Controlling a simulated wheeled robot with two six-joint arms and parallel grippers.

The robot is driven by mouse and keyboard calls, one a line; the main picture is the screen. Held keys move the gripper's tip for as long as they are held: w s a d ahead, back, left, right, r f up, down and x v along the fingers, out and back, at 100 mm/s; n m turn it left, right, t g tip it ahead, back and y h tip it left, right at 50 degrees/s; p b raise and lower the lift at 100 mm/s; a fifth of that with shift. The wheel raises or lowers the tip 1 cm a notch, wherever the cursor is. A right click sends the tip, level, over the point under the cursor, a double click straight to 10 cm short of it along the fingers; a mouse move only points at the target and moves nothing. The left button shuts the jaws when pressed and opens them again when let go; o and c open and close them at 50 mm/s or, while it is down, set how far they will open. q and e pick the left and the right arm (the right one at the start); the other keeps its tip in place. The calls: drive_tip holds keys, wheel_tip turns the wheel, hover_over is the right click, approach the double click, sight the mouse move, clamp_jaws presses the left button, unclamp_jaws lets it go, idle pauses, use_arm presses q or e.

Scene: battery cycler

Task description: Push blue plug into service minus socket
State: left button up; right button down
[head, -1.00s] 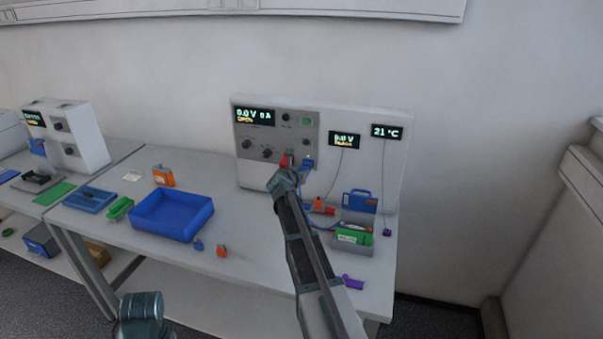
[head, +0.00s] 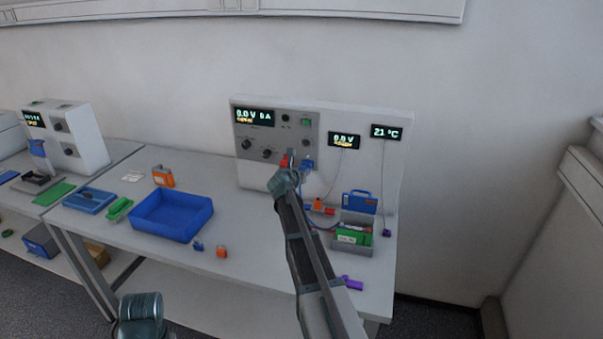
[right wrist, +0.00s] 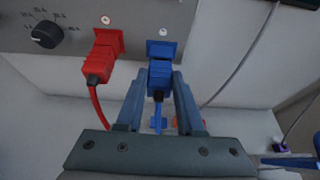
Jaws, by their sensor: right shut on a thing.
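My right gripper (right wrist: 163,82) is shut on the blue plug (right wrist: 160,76), one finger on each side of it. The plug is at the blue service minus socket (right wrist: 161,48), its front end overlapping the socket's lower part; I cannot tell how deep it sits. A blue cable hangs from the plug between the fingers. A red plug (right wrist: 103,63) with a red cable sits in the red socket to the left, close to my left-hand finger. In the head view my right gripper (head: 290,165) is at the cycler's front panel (head: 262,130). My left gripper is not visible.
A black knob (right wrist: 46,34) is left of the red plug. A grey box (head: 352,246) with green and red things stands right of my arm. A blue tray (head: 170,232) lies at left on the bench. Bench between tray and arm is mostly free.

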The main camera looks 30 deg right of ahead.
drive_tip(key=shift+w+d, duration=0.3)
drive_tip(key=shift+d, duration=0.05)
idle(0.3)
drive_tip(key=shift+c, duration=2.2)
unclamp_jaws()
drive_tip(key=p+v, duration=0.5)
drive_tip(key=v, duration=0.9)
drive_tip(key=s+a+f+m+g+y, duration=0.3)
drive_tip(key=s+a+m, duration=0.4)
drive_tip(key=a, duration=0.5)
drive_tip(key=s+a+f+m+g+y, duration=0.3)
drive_tip(key=s+a+f+m, duration=0.3)
drive_tip(key=s+a, duration=0.5)
drive_tip(key=s+a+f+m+g+y, duration=0.3)
drive_tip(key=s+a+m, duration=0.6)
drive_tip(key=a, duration=0.6)
drive_tip(key=shift+s+f, duration=0.5)
drive_tip(key=shift+f, duration=0.2)
